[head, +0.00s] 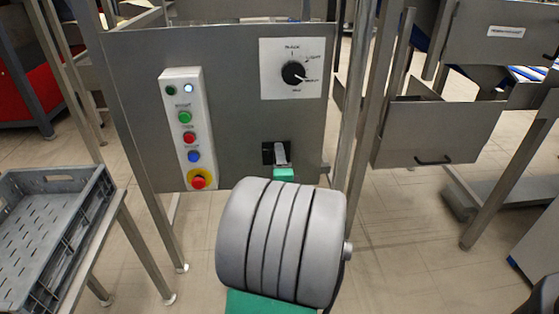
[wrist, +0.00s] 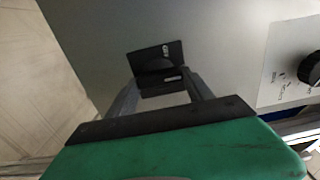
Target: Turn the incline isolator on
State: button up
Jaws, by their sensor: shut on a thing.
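The incline isolator shows as a small black plate (head: 267,152) low on the grey panel, left of my gripper's tip in the head view. In the wrist view its black face (wrist: 154,57) carries a small white label too blurred to read. My gripper (head: 281,153) is at the isolator and shut on its handle. In the wrist view the two grey fingers of my gripper (wrist: 162,88) reach up to the black part from either side. The fingers and green palm hide part of the isolator, and I cannot tell its handle position.
Left of the isolator is a white button box (head: 187,132) with coloured buttons and a red emergency stop. Above is a black rotary knob (head: 293,73) on a white plate. A grey crate (head: 92,205) stands at the left. Metal posts (head: 352,100) rise just right of the panel.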

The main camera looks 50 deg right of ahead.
jog(key=o, duration=1.4)
jog(key=shift+c, duration=0.2)
jog(key=v, duration=0.7)
jog(key=shift+s+a, duration=0.25)
jog(key=shift+a, duration=0.05)
